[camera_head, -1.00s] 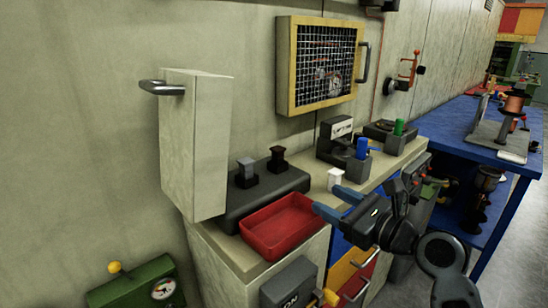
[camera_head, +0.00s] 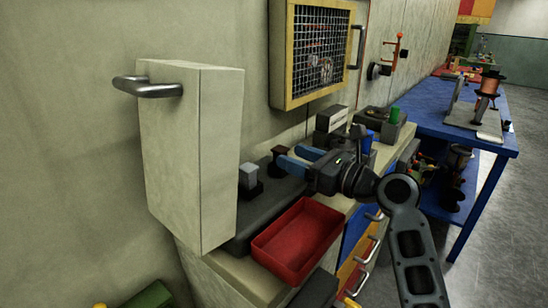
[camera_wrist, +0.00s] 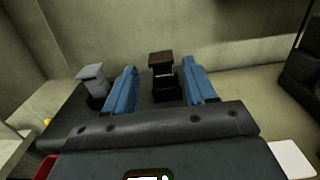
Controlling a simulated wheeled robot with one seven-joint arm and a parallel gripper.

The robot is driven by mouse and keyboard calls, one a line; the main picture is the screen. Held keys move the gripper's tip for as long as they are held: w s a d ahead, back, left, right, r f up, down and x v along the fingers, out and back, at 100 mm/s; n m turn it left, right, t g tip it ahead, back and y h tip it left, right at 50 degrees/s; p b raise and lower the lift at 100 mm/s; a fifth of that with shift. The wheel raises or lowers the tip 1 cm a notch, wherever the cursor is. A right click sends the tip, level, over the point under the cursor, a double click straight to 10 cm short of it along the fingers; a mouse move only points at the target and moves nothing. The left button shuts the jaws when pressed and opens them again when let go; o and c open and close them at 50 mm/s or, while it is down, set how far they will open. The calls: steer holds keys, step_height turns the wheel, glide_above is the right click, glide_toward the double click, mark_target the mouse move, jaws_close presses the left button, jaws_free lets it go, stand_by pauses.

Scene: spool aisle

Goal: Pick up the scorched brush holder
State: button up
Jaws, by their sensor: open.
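The scorched brush holder (camera_head: 280,153) is dark brown with a wide top and stands upright on a dark block (camera_head: 265,217). My gripper (camera_head: 289,157) is open and empty, its blue fingers pointing at this holder. In the wrist view the brown holder (camera_wrist: 161,63) shows between the two fingers of my gripper (camera_wrist: 160,68), apart from both. I cannot tell whether the fingertips reach past it. A grey brush holder (camera_head: 248,179) stands on the same block, to the left; it also shows in the wrist view (camera_wrist: 91,75), outside the left finger.
A red tray (camera_head: 300,238) lies in front of the block on the counter. A tall pale box (camera_head: 188,150) with a metal handle is at the left. A yellow-framed mesh panel (camera_head: 315,52) hangs on the wall behind. A blue bench (camera_head: 440,112) stands farther right.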

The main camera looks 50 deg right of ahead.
mark_target(275, 148)
steer(key=w, duration=0.6)
steer(key=shift+w+f+p, duration=0.1)
steer(key=shift+w+p, duration=0.2)
steer(key=shift+w, duration=0.1)
steer(key=c, duration=1)
